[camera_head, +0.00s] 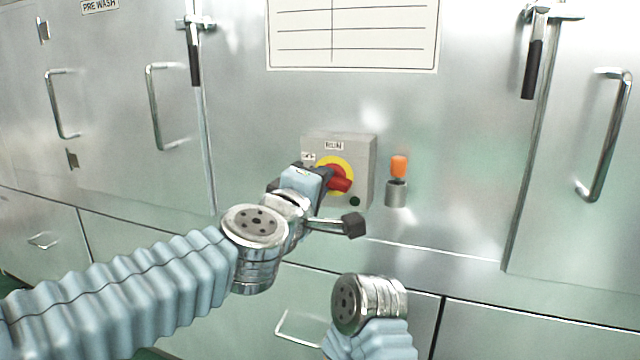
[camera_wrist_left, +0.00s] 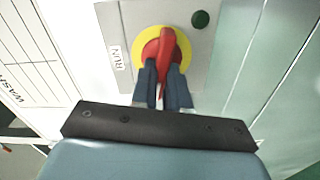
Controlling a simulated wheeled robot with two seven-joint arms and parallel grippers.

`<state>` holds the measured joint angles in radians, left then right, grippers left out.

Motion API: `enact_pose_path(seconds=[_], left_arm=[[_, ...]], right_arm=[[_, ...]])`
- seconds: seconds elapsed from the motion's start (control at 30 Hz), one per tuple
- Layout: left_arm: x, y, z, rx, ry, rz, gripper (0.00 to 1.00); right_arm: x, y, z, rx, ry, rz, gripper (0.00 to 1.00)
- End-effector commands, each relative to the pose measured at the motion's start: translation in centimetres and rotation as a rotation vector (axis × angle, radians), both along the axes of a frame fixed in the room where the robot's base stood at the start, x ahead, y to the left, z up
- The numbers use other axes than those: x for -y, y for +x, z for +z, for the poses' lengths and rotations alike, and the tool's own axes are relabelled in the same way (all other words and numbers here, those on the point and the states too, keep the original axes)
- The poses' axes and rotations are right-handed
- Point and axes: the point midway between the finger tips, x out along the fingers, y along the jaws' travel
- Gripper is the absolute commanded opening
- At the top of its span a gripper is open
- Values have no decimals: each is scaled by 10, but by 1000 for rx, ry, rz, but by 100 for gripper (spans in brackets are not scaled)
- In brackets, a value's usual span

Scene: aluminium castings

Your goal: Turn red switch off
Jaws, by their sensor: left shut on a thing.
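The red switch (camera_head: 341,184) is a rotary handle on a yellow disc (camera_head: 347,165), mounted on a grey box (camera_head: 359,150) with a RUN label above it. The handle lies roughly sideways in the head view. My left gripper (camera_head: 325,178) reaches it from the left and partly covers the disc. In the left wrist view, its two dark fingers (camera_wrist_left: 163,88) are shut on the red handle (camera_wrist_left: 168,50), one on each side. The RUN label (camera_wrist_left: 116,58) shows left of the disc there. My right wrist shows at the bottom, but its gripper is not visible.
An orange lamp (camera_head: 399,167) on a metal base stands right of the box. A small dark green button (camera_head: 355,201) sits on the box's lower right. Steel doors with bar handles (camera_head: 606,135) and black-gripped latches (camera_head: 533,68) surround it. A white chart (camera_head: 353,35) hangs above.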

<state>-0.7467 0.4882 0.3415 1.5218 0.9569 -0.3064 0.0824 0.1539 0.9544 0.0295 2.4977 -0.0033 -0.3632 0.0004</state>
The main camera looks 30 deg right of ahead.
Motion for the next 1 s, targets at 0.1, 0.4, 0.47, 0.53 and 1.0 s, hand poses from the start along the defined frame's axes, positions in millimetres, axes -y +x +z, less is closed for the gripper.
enact_pose_path(seconds=[0.1,0.4,0.47,0.53,1.0], left_arm=[[-1,1,0,-58,-54,3,0],[-1,1,0,-154,-136,2,0],[-1,1,0,-164,-144,2,0],[-1,1,0,-172,-151,2,0],[-1,1,0,-181,-159,2,0]], right_arm=[[0,0,-3,0,0,0,43],[0,0,-5,0,-1,-1,43],[0,0,-6,0,-1,-1,43],[0,0,-6,0,-1,-1,43],[0,0,-6,0,-1,-1,43]])
